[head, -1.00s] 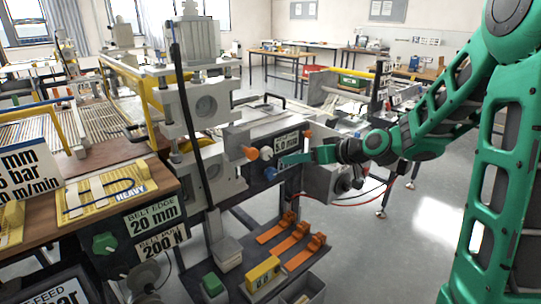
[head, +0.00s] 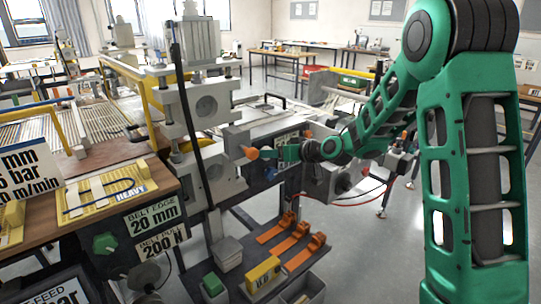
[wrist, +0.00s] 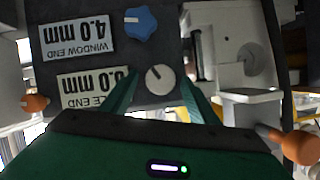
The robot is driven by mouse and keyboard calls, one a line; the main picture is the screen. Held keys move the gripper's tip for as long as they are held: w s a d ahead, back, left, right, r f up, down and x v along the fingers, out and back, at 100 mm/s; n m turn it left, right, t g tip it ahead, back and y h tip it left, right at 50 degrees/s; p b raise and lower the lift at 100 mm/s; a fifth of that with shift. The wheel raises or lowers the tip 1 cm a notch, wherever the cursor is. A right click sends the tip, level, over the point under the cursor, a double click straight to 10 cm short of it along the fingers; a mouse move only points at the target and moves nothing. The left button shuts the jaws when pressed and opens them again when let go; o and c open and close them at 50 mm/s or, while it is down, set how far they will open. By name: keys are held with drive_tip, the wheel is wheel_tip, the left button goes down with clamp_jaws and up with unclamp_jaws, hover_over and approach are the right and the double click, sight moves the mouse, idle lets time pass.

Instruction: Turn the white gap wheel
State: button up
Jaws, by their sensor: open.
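In the wrist view the white gap wheel (wrist: 160,79) is a small round knob with a dark pointer mark, on a dark panel. My gripper (wrist: 159,84) is open, with one green finger to each side of the wheel. A clear gap shows between each finger and the wheel; contact cannot be made out. A blue wheel (wrist: 140,23) sits above it in that view. In the head view my gripper (head: 285,153) is in front of the panel and hides the white wheel.
Upside-down labels (wrist: 78,41) stand beside the wheels, one reading "WINDOW END 4.0 mm"; the lower one is partly covered by a finger. Orange knobs stick out near my gripper, one at the lower right (wrist: 300,146) and one at the left (wrist: 35,103).

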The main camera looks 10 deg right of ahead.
drive_tip(key=shift+w+a, duration=0.1)
drive_tip(key=shift+w, duration=0.1)
drive_tip(key=c, duration=1.1)
drive_tip(key=shift+o, duration=0.2)
drive_tip(key=m, duration=0.1)
drive_tip(key=m+y, duration=0.2)
drive_tip(key=shift+w+d+f+g, duration=0.15)
drive_tip(key=shift+d+f+g, duration=0.05)
drive_tip(key=shift+d+g, duration=0.1)
drive_tip(key=shift+m, duration=0.3)
drive_tip(key=o, duration=1.1)
drive_tip(key=shift+c, duration=0.2)
